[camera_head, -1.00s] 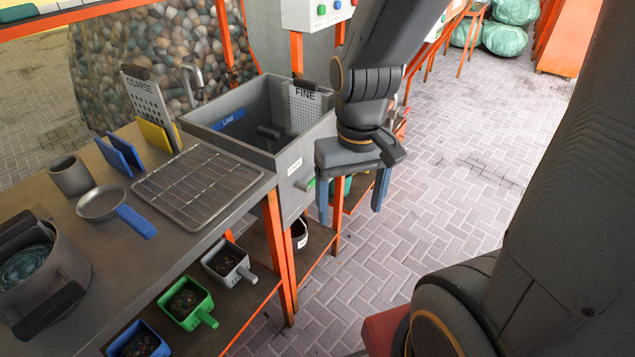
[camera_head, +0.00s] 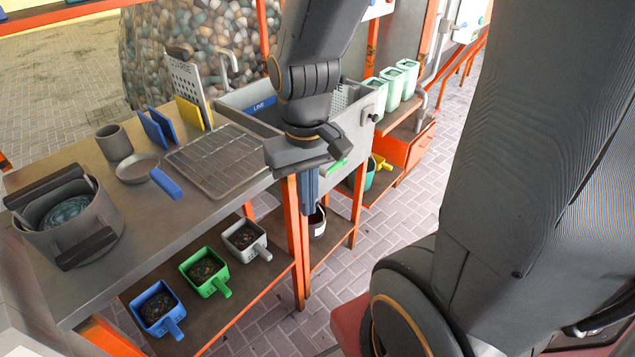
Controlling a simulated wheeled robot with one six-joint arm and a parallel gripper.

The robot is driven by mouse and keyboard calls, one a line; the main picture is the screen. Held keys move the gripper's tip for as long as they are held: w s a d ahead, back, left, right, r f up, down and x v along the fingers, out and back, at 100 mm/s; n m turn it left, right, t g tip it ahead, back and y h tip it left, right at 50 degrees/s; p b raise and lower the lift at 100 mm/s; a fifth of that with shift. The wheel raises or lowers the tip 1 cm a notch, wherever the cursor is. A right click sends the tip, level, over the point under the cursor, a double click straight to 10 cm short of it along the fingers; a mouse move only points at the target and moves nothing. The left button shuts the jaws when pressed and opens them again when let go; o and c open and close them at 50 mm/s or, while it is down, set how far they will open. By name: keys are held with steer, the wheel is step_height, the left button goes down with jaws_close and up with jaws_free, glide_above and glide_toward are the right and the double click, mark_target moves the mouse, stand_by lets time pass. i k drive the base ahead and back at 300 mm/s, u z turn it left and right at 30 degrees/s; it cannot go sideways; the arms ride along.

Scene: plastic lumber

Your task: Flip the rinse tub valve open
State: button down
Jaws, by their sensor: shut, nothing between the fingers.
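The rinse tub (camera_head: 352,128) is a grey metal basin set at the right end of the bench, partly hidden behind my arm. A green lever (camera_head: 338,165), which looks like its valve handle, sticks out low on the tub's front. Its pivot end is hidden behind my gripper. My gripper (camera_head: 308,207) hangs in front of the bench edge, just left of the green lever in the picture, with its blue fingers pointing down and close together. It is shut and empty. I cannot tell whether it touches the lever.
A wire rack (camera_head: 215,160), a pan (camera_head: 138,168) and a pot (camera_head: 68,212) stand on the bench left of my gripper. Orange legs (camera_head: 290,225) and a shelf with green (camera_head: 207,268) and blue (camera_head: 158,305) scoops lie below. The paved floor in front is clear.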

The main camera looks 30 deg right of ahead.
mark_target(324, 173)
steer(key=u, duration=0.05)
steer(key=k, duration=0.9)
steer(key=z, duration=0.5)
